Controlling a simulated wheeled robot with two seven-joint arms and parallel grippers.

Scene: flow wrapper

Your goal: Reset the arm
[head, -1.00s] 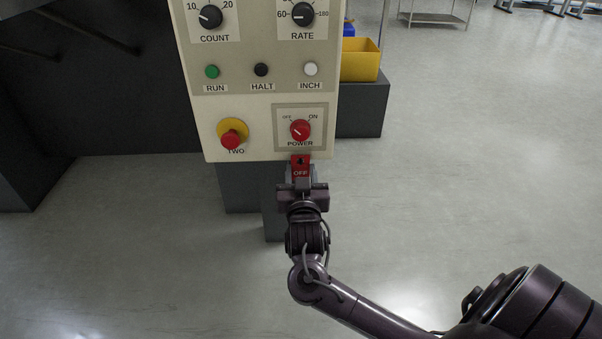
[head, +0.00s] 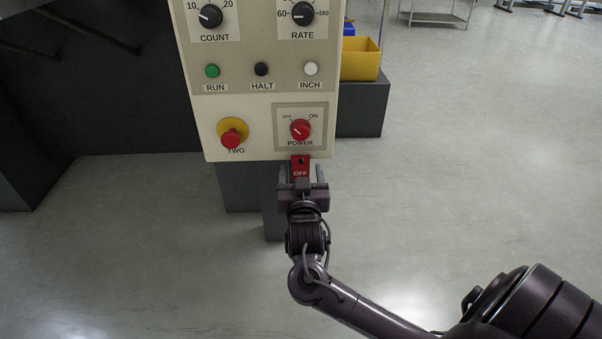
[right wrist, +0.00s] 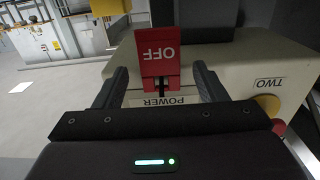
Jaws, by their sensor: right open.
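My right gripper (head: 302,178) is open just below the lower edge of the control panel (head: 262,98). A red OFF tag (head: 300,166) hangs at that edge below the POWER knob and shows between the two fingers, with a gap on each side. In the right wrist view the fingers of the gripper (right wrist: 159,85) stand apart on either side of the red tag (right wrist: 157,52). The red POWER knob (head: 300,129) is above the tag, its pointer toward OFF. My left gripper is not in view.
The panel carries a red TWO button (head: 232,138) on a yellow collar, and RUN, HALT and INCH buttons. A yellow bin (head: 360,62) stands on a dark block (head: 363,105) behind the panel's right side. The floor at right is clear.

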